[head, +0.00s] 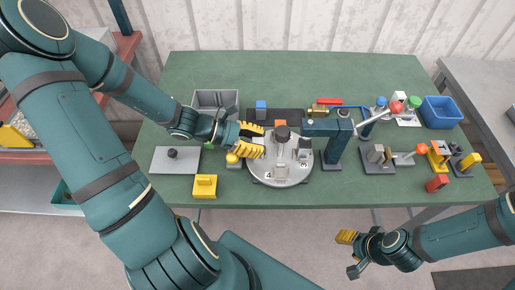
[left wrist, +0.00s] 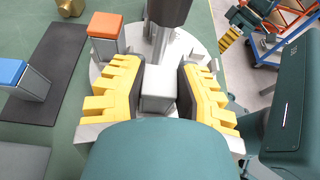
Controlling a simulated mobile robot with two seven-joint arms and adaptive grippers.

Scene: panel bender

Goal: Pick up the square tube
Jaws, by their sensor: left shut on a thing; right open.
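My left gripper (head: 262,140) is over the left side of a round grey plate (head: 292,178) on the green table. In the left wrist view its yellow fingers (left wrist: 158,92) stand on both sides of a plain light grey square block, which looks like the square tube (left wrist: 158,80), with dark pads against its sides. The fingers are shut on it. The tube's lower part is hidden, and I cannot tell whether it touches the plate. My right gripper (head: 348,254) is open and empty, in front of the table, low right in the head view.
An orange-topped block (left wrist: 104,30) stands close beside the left gripper. A blue-topped block (head: 261,105) stands on a dark mat behind. A dark upright post (left wrist: 168,12) rises just beyond the fingers. A teal bending machine (head: 338,140) stands right of the plate. A grey bin (head: 215,97) is behind left.

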